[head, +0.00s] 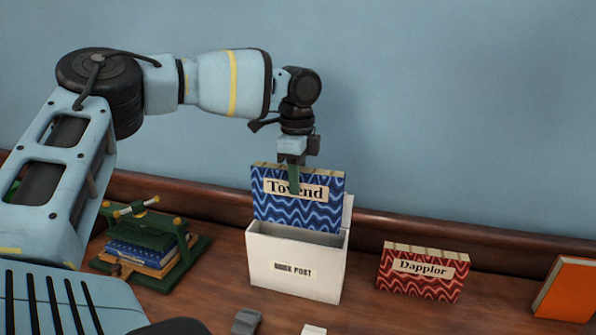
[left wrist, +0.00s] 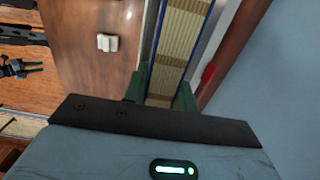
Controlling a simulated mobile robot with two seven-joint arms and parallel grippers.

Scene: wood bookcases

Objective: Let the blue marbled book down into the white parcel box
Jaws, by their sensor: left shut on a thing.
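The blue marbled book (head: 320,213), labelled "Tovend", is upright in my left gripper (head: 295,177). The gripper is shut on its upper edge from above. The white parcel box (head: 270,271), marked "BOOK POST", stands open-topped on the desk. The book is at the box's mouth, with its lower edge near the front rim. Most of the book shows above the box, and I cannot tell how far its bottom is inside. In the left wrist view, the book's page edge (left wrist: 181,45) lies between the green fingers (left wrist: 163,90). My right gripper is not seen.
A red patterned book (head: 425,283), labelled "Dapplor", stands right of the box. An orange book (head: 567,290) is at the far right. A green press (head: 150,238) holding books stands to the left. Small grey (head: 246,321) and white (head: 313,330) objects lie in front.

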